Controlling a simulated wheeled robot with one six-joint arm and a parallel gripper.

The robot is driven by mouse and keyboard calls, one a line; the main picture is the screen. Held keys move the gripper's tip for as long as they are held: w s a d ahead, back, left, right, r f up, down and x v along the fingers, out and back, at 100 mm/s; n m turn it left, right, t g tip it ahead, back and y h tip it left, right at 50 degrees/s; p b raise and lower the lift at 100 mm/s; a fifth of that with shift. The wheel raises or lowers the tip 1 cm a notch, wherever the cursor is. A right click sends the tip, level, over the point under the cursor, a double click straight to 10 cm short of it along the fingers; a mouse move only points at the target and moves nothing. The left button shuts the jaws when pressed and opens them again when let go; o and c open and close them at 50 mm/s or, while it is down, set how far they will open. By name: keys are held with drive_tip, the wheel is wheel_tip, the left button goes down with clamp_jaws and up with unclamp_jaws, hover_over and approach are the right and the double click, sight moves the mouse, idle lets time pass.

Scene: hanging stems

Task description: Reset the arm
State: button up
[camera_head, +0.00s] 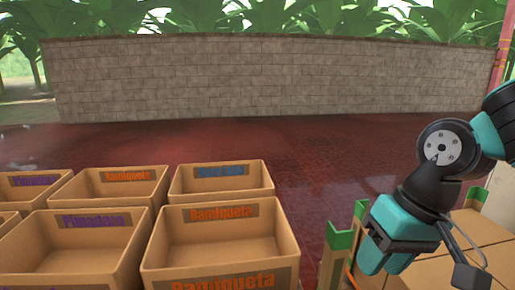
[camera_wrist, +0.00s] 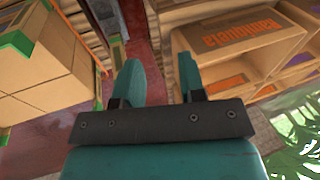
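My gripper (camera_wrist: 158,64) shows at the middle of the wrist view. Its two teal fingers stand apart with a clear gap, and nothing is held between them. In the head view my arm reaches in from the right edge and bends down to the left. Its teal end (camera_head: 378,252) hangs beside the cardboard boxes at the lower right, and the fingers are hard to make out there.
Open cardboard crates with labels, such as the front one (camera_head: 221,213), stand at the lower left. Closed boxes with green corner pieces (camera_head: 340,240) are stacked at the lower right. A block wall (camera_head: 270,80) runs across the back. The red floor (camera_head: 310,150) between is clear.

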drive_tip(key=s+a+r+n+p, duration=0.2)
drive_tip(key=s+a+r+n, duration=0.3)
drive_tip(key=s, duration=0.3)
wheel_tip(320, 180, up, 23)
drive_tip(key=p, duration=2.4)
drive_tip(key=shift+f+g+y, duration=0.15)
drive_tip(key=shift+g+y, duration=0.25)
